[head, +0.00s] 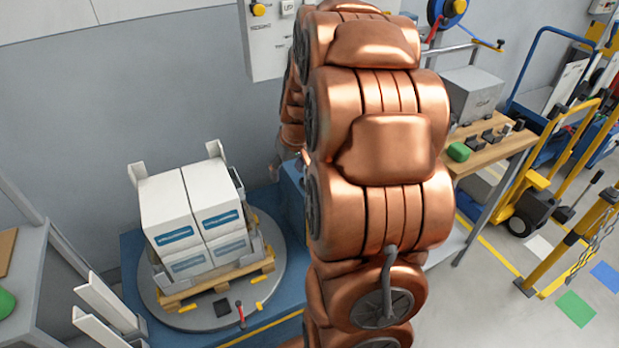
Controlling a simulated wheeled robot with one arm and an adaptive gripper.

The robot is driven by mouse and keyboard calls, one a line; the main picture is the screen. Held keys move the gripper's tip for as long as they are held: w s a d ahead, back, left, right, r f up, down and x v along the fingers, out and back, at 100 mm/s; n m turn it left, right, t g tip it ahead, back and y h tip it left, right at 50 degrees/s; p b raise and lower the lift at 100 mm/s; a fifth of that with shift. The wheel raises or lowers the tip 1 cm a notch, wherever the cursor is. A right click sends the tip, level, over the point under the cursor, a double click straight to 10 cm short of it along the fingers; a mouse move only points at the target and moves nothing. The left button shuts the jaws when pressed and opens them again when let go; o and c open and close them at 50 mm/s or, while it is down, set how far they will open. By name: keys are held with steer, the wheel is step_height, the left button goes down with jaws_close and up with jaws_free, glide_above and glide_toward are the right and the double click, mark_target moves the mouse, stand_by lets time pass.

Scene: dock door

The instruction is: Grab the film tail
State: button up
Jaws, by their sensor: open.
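My gripper (275,168) shows small and partly hidden at the far end of my copper arm, right of the wrapped load. Its jaws are open, and I see nothing held between them. I cannot make out the film tail in the head view; my arm covers much of the middle. The load (190,215) is a stack of white boxes with blue labels on a wooden pallet (215,284). The pallet sits on a round grey turntable (180,318). My gripper is apart from the boxes, near the grey wall.
A white control panel (266,55) hangs on the wall. Light upright posts (110,305) stand at lower left, beside a grey shelf (38,275). A wooden workbench (490,152), a yellow hand truck (545,190) and a yellow barrier (590,225) are at right.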

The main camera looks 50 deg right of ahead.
steer(key=shift+m+t+h, duration=0.3)
steer(key=shift+m+h, duration=0.1)
steer(key=shift+h, duration=0.1)
steer(key=shift+w+d+f+p, duration=0.3)
steer(key=shift+w+d+f, duration=0.2)
steer(key=shift+d+f, duration=1.15)
steer(key=shift+w+d+f+p, duration=0.25)
steer(key=shift+w+d+f, duration=0.5)
steer(key=shift+d, duration=1.45)
steer(key=shift+w+d+f+p, duration=0.3)
steer(key=shift+d+f, duration=1.15)
steer(key=shift+d, duration=0.5)
steer(key=shift+x, duration=1.1)
steer(key=shift+c, duration=0.2)
steer(key=c, duration=1)
